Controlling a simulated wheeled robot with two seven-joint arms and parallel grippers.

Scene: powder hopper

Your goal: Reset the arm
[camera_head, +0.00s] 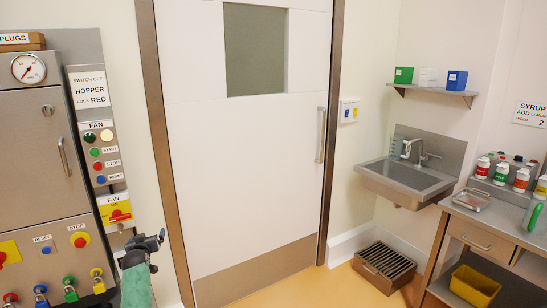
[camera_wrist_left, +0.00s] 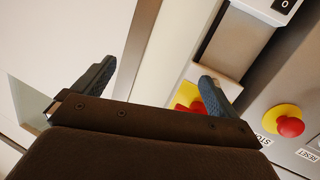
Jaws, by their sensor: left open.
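My left gripper (camera_head: 147,241) is at the lower left of the head view, in front of the right edge of the hopper panel. In the left wrist view its two dark fingers (camera_wrist_left: 155,84) stand wide apart with nothing between them. A grey panel strip with a fan switch, yellow with a red knob (camera_head: 117,212), is just above and left of the gripper. A yellow and red switch also shows partly behind a finger in the wrist view (camera_wrist_left: 186,98). The gripper looks apart from the panel. My right gripper is not in view.
The hopper cabinet (camera_head: 35,140) with buttons and coloured padlocks (camera_head: 70,290) stands at left. A closed white door (camera_head: 240,150) fills the middle. A sink (camera_head: 408,180), a floor grate (camera_head: 383,267) and a workbench (camera_head: 500,224) with bottles are at right. The floor before the door is clear.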

